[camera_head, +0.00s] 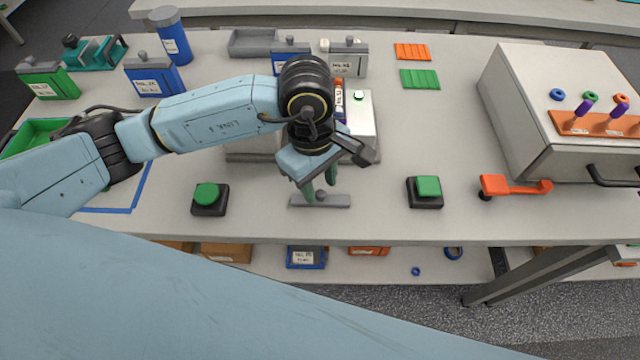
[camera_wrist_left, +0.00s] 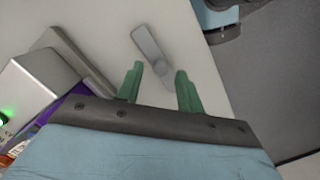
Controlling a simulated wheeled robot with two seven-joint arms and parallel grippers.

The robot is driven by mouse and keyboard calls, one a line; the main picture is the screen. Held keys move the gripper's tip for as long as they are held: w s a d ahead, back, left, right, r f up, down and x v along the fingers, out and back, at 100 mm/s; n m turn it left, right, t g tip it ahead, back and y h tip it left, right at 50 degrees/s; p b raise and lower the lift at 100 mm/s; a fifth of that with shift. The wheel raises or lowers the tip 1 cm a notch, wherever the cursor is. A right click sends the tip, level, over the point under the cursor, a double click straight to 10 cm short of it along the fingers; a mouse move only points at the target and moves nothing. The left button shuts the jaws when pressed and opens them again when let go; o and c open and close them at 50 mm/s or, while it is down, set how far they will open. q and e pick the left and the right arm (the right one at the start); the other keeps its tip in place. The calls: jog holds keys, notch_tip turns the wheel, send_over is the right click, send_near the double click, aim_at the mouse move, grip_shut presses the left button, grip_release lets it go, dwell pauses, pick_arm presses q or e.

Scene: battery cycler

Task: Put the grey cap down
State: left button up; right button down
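A flat grey bar (camera_head: 338,201) lies on the table near its front edge. It also shows in the left wrist view (camera_wrist_left: 147,40). My left gripper (camera_head: 320,190) points down over the bar. Its green fingers (camera_wrist_left: 158,80) are apart, with the grey piece just beyond their tips, and no contact shows in the wrist view. My right gripper is not in view.
A green button (camera_head: 207,194) stands left of the bar and another green button (camera_head: 428,187) right of it. A grey device (camera_head: 360,115) with a green light is behind my gripper.

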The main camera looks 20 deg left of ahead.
pick_arm(q)
notch_tip(320, 180, up, 10)
jog(key=a, duration=0.1)
jog(key=shift+w+r, duration=0.15)
jog(key=shift+w, duration=0.15)
dwell(0.3)
